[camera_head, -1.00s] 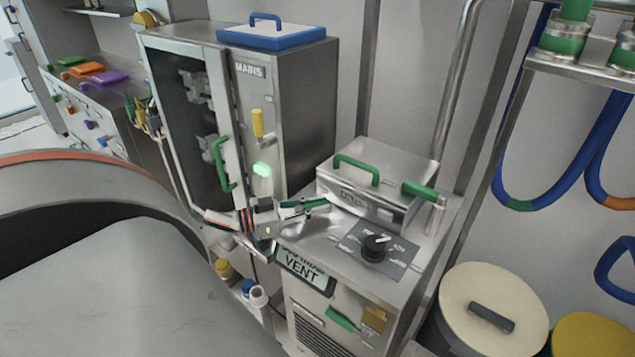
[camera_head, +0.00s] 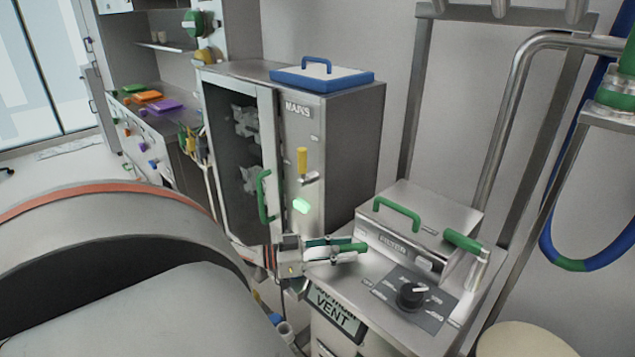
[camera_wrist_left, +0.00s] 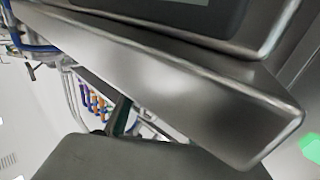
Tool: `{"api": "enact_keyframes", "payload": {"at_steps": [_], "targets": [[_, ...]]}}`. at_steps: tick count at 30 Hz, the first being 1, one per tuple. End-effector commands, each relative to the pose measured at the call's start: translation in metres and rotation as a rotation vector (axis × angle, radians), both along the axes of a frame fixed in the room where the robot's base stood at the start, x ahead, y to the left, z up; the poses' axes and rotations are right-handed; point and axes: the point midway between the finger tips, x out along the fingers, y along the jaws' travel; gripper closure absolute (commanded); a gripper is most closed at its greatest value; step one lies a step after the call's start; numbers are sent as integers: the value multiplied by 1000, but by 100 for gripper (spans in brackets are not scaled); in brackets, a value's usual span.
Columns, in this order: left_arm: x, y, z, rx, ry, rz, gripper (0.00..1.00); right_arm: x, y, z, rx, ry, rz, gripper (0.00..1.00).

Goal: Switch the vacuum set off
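A steel unit with a "VENT" label (camera_head: 337,312) on its front stands at lower right in the head view. A black rotary knob (camera_head: 411,296) sits on a dark dial plate (camera_head: 436,318) on its top; a white mark on the knob points to the upper right. The plate's lettering is too small to read. My left gripper (camera_head: 358,252), with green on its fingers, is over the unit's left top edge, left of and behind the knob and apart from it. Its fingers look parted, with nothing between them. My right gripper is not in view.
A "FILTER" box (camera_head: 414,244) with a green handle (camera_head: 397,213) stands behind the knob. A steel "MAINS" cabinet (camera_head: 345,150) with a blue-rimmed lid (camera_head: 322,79) is left of it. A steel pipe (camera_head: 497,130) rises at the right. In the left wrist view a steel edge (camera_wrist_left: 190,85) is close.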

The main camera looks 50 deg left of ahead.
Motion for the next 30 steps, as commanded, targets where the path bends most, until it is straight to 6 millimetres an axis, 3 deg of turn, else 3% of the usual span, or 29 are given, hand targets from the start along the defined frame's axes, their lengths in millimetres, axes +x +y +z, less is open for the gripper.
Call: {"api": "enact_keyframes", "payload": {"at_steps": [12,18,27,30], "targets": [[-65,34,-1,0,4,0,68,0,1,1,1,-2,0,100],[-78,41,0,0,-1,-2,68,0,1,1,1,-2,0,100],[-79,42,0,0,-1,-2,68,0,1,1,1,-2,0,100],[-79,42,0,0,-1,-2,94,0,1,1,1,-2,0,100]]}}
